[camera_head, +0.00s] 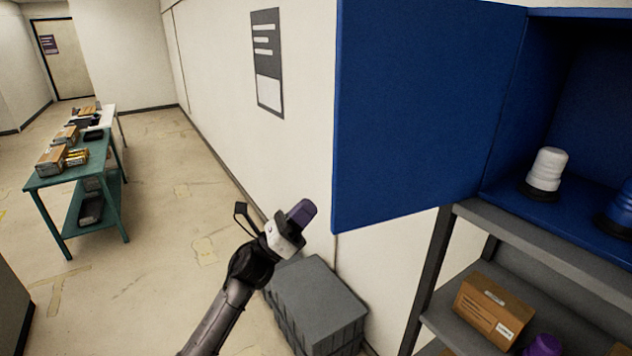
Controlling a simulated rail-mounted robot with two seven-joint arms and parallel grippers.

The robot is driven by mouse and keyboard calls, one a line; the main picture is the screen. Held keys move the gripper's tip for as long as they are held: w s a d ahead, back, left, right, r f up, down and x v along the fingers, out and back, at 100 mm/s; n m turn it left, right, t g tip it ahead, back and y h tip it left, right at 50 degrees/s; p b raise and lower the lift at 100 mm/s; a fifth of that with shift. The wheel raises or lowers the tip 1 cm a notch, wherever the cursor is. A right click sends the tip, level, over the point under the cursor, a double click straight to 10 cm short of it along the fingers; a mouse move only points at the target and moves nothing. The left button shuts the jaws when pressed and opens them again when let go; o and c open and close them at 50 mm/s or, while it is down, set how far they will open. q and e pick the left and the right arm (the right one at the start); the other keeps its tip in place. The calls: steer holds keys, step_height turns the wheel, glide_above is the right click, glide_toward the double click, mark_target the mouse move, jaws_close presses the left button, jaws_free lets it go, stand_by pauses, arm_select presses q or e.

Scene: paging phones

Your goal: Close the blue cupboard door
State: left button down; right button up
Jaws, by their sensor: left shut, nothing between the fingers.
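The blue cupboard door (425,110) stands wide open, swung out to the left from its hinge side beside the cupboard opening. The blue cupboard (590,100) is at the upper right, its interior showing a white-topped beacon-like item (547,172) and part of a blue one (620,212). My left gripper (302,212) is just left of the door's lower left corner, in front of the wall. It is shut, with nothing seen held in it. I cannot tell its distance from the door. My right gripper is not in view.
A grey shelf rack (540,240) stands below the cupboard, holding a cardboard box (493,312) and a purple item (543,345). A grey crate (318,305) sits on the floor below my left gripper. A green table (75,175) stands at left; floor between is clear.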

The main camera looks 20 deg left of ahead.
arm_select(q)
steer(key=s+a+r+m+g+h+b, duration=0.1)
steer(key=s+a+r+m+g, duration=0.1)
steer(key=r+m+g, duration=0.6)
steer(key=s+a+r+m+g+b, duration=0.15)
steer(key=m+g, duration=0.35)
steer(key=m, duration=0.8)
steer(key=s+a+r+m+g+h+b, duration=0.1)
steer(key=a+r+m+g+b, duration=0.15)
steer(key=r+m+g, duration=0.6)
steer(key=s+d+f+m+t+p, duration=0.1)
steer(key=s+d+f+p, duration=0.1)
steer(key=d, duration=1)
steer(key=shift+s+f+m+t+y+p, duration=0.2)
steer(key=shift+s+m+t+y+p, duration=0.15)
steer(key=shift+s+p, duration=0.65)
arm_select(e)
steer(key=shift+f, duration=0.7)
arm_select(q)
steer(key=shift+w, duration=0.2)
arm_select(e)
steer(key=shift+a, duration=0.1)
